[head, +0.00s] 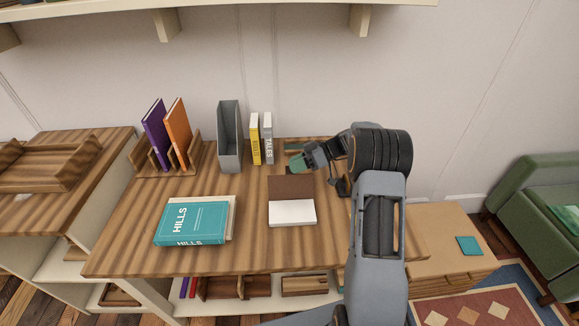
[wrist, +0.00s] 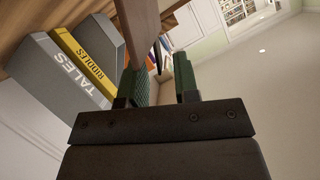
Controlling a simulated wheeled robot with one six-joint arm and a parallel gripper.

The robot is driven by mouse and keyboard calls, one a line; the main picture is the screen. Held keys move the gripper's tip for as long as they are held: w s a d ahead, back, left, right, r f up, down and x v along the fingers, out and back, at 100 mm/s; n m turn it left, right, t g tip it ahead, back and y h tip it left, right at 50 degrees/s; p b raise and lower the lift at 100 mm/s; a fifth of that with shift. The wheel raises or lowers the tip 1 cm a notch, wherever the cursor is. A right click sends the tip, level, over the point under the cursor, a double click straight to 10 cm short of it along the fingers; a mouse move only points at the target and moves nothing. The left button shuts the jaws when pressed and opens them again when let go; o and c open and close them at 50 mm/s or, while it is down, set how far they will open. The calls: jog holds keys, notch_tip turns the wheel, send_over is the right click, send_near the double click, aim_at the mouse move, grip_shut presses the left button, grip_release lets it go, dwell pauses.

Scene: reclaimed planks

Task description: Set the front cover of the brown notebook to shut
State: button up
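The brown notebook lies open on the wooden desk, with its white pages (head: 292,213) facing up at the near side. Its brown front cover (head: 291,187) is raised at the far side of the pages; its exact angle is hard to tell. My gripper (head: 294,163) is just behind the cover's far edge, coming in from the right. In the wrist view, my green fingers (wrist: 160,85) are apart, with a visible gap. A dark brown panel, likely the cover (wrist: 138,32), shows close to the left finger; I cannot tell whether it touches.
A yellow book (head: 255,140) and a grey book (head: 267,140) stand behind the notebook, beside a grey file holder (head: 229,137). A teal book (head: 190,224) lies on another book at left. A rack (head: 150,160) holds purple and orange books. Desk around the notebook's front is clear.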

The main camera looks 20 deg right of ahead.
jog(key=shift+x, duration=1.05)
grip_shut()
jog(key=shift+a, duration=0.1)
jog(key=shift+b, duration=0.35)
